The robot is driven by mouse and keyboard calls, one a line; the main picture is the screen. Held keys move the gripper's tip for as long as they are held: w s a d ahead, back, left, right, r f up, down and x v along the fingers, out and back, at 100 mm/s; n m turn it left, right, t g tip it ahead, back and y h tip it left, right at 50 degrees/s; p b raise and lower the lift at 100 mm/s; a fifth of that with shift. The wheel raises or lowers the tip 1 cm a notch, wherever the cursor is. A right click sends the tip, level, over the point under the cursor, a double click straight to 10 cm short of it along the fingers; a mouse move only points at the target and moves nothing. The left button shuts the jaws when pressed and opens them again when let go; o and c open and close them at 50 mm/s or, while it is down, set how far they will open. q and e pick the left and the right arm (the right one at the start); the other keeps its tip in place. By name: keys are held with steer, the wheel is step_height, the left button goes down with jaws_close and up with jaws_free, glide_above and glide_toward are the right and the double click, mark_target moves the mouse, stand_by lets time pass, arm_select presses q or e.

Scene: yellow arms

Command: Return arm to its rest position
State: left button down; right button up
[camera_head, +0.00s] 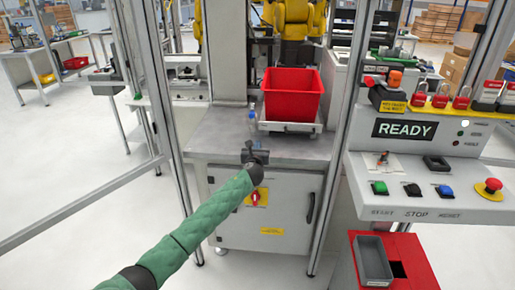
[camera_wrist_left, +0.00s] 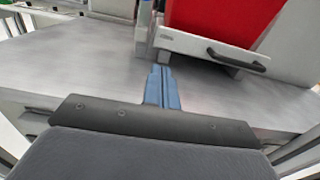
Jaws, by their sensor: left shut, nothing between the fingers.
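My left arm, in a green sleeve, reaches in from the bottom left in the head view. My left gripper (camera_head: 250,148) is at the front edge of the grey metal worktable (camera_head: 205,139). In the left wrist view the blue-grey fingers of my left gripper (camera_wrist_left: 162,80) are together with nothing between them. They point toward the bin's tray. My right gripper is not in view.
A red bin (camera_head: 292,95) sits on a tray (camera_head: 290,127) on the worktable. A small bluish bottle-like item (camera_head: 253,113) stands left of it. A control panel (camera_head: 430,189) is at the right. Metal frame posts (camera_head: 160,90) flank the opening. Yellow robot arms (camera_head: 293,17) are behind.

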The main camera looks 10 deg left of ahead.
arm_select(q)
steer(key=s+a+r+n+g+y, duration=0.1)
steer(key=s+r+n+g+y, duration=0.15)
steer(key=n, duration=0.85)
steer(key=s+a+r+n+g+y, duration=0.15)
steer(key=s+r+n, duration=0.25)
steer(key=n, duration=0.8)
steer(key=s+f+n+g+h, duration=0.25)
steer(key=s+n, duration=0.25)
steer(key=s, duration=0.3)
steer(key=s+a+f+n+g, duration=0.1)
steer(key=s+f+n+g, duration=0.1)
steer(key=s+f, duration=1)
steer(key=s+f+n+g+h, duration=0.1)
steer(key=s+f+g, duration=0.3)
steer(key=s+f, duration=0.8)
steer(key=s+a+f+n+g+h, duration=0.1)
steer(key=s+f+n+g, duration=0.2)
steer(key=s+f, duration=0.9)
steer(key=s+g, duration=0.1)
steer(key=s, duration=1.9)
steer(key=shift+s+a, duration=0.15)
steer(key=shift+a, duration=0.2)
steer(key=shift+h, duration=0.25)
